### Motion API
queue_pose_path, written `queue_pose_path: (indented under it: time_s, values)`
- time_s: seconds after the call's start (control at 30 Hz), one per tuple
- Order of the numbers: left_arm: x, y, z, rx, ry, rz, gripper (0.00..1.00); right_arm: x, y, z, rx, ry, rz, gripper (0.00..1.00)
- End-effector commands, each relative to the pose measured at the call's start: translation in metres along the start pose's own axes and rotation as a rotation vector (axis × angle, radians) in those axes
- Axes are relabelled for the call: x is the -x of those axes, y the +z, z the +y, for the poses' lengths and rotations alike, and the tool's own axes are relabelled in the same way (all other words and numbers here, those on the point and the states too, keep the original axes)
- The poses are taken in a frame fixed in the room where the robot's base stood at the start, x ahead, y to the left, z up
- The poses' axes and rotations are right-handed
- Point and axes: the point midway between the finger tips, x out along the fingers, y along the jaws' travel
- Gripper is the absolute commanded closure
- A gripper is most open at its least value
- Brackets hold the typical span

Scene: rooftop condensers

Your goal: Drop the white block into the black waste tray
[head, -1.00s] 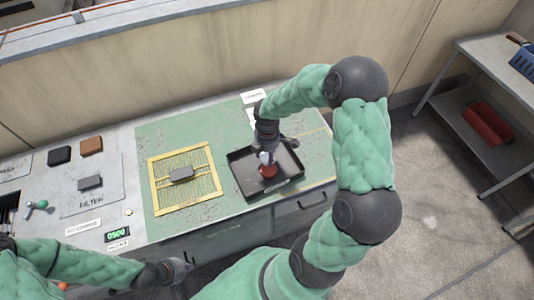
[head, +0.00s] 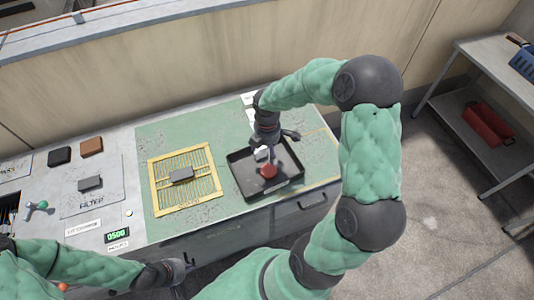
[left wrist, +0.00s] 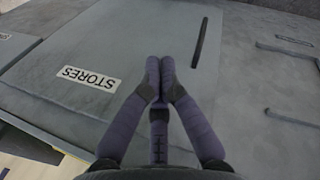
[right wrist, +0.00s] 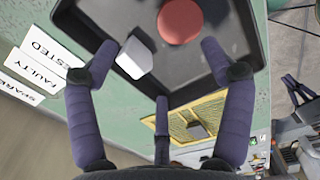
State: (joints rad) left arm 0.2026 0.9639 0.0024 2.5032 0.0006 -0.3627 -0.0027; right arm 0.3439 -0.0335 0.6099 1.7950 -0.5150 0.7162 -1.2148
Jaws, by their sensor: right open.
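The white block (head: 262,155) lies in the black waste tray (head: 240,181), beside a red round piece (head: 268,171). In the right wrist view the white block (right wrist: 134,59) sits near the tray's wall, close to one fingertip of my right gripper (right wrist: 172,48). That gripper is open with its fingers spread over the tray, and nothing is clamped between them. In the head view my right gripper (head: 275,144) is just above the tray. My left gripper (left wrist: 159,70) is shut and empty, in front of the grey cabinet face marked STORES.
A yellow grille (head: 158,201) with a grey block (head: 182,174) on it lies left of the tray. Further left are a grey part on the FILTER plate, and black (head: 59,156) and brown (head: 91,146) blocks. A shelf with red items (head: 487,125) stands at the right.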

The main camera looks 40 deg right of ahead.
Motion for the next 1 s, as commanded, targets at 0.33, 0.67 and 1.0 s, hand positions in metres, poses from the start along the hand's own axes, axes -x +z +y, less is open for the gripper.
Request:
queue_pose_path:
  time_s: [0.33,0.67,1.0]
  values:
    - [0.0,0.0,0.0,0.0,0.0,0.0,1.0,0.064,0.0,0.0,0.001,0.002,0.0,0.19]
    - [0.0,0.0,0.0,0.0,0.0,0.0,1.0,0.08,0.0,0.0,0.002,0.0,0.001,0.19]
    - [0.0,0.0,0.0,0.0,0.0,0.0,1.0,0.08,0.0,0.0,0.001,0.0,0.0,0.19]
